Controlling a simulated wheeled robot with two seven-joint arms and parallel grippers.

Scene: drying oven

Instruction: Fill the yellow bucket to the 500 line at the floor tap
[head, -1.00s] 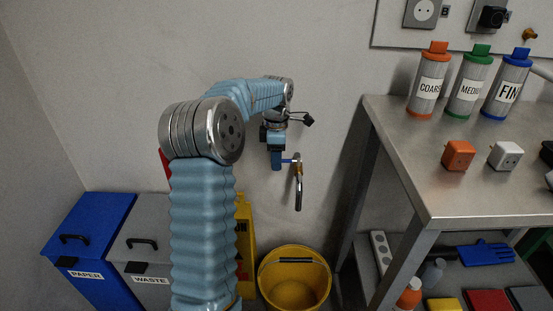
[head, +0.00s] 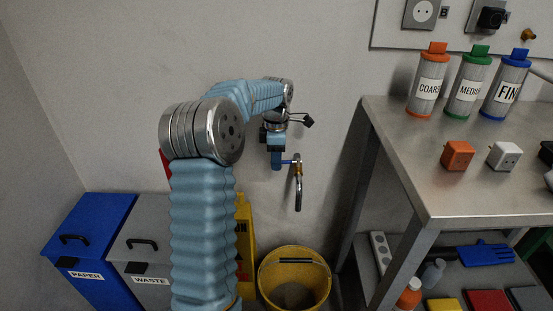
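The yellow bucket (head: 271,287) stands upright on the floor below the wall tap (head: 298,186). A greyish patch of water (head: 294,296) shows inside it; the 500 line cannot be made out. The tap's spout points down over the bucket, and no stream can be made out. A small blue lever (head: 287,162) sticks out to the left of the tap. My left gripper (head: 277,165) points down at this lever, its fingers at or touching it. Whether the fingers are closed on it cannot be told. My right gripper is out of view.
A steel table (head: 405,165) stands to the right, with labelled filter cylinders (head: 467,85) and plugs on top and bottles on its lower shelf. Blue paper (head: 85,240) and grey waste (head: 140,245) bins and a yellow sign (head: 246,240) stand left of the bucket.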

